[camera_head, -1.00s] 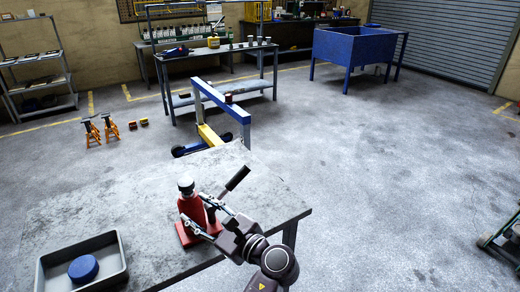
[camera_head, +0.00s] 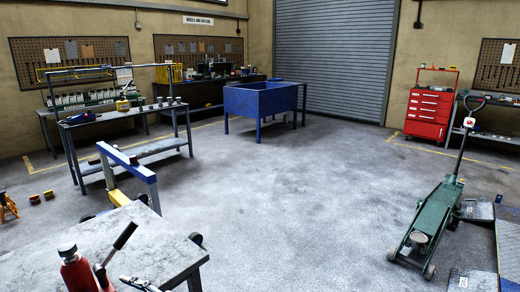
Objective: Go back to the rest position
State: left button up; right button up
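A red bottle jack (camera_head: 77,273) with a pale cap stands upright on the grey workbench (camera_head: 150,226) at the lower left, cut off by the bottom edge. Its black lever (camera_head: 125,235) slants up to the right. Part of my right gripper (camera_head: 138,284) shows at the bottom edge, just right of the jack. Its fingers are mostly cut off, so I cannot tell whether it is open or touches the jack. My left gripper is not in view. A green trolley jack (camera_head: 428,222) stands on the floor at the right, its long handle raised.
A blue and yellow frame (camera_head: 135,166) stands behind the workbench. A blue tub on legs (camera_head: 262,102) and a red tool cabinet (camera_head: 429,112) stand farther back. Orange axle stands (camera_head: 6,206) are at the left edge. The middle of the floor is clear.

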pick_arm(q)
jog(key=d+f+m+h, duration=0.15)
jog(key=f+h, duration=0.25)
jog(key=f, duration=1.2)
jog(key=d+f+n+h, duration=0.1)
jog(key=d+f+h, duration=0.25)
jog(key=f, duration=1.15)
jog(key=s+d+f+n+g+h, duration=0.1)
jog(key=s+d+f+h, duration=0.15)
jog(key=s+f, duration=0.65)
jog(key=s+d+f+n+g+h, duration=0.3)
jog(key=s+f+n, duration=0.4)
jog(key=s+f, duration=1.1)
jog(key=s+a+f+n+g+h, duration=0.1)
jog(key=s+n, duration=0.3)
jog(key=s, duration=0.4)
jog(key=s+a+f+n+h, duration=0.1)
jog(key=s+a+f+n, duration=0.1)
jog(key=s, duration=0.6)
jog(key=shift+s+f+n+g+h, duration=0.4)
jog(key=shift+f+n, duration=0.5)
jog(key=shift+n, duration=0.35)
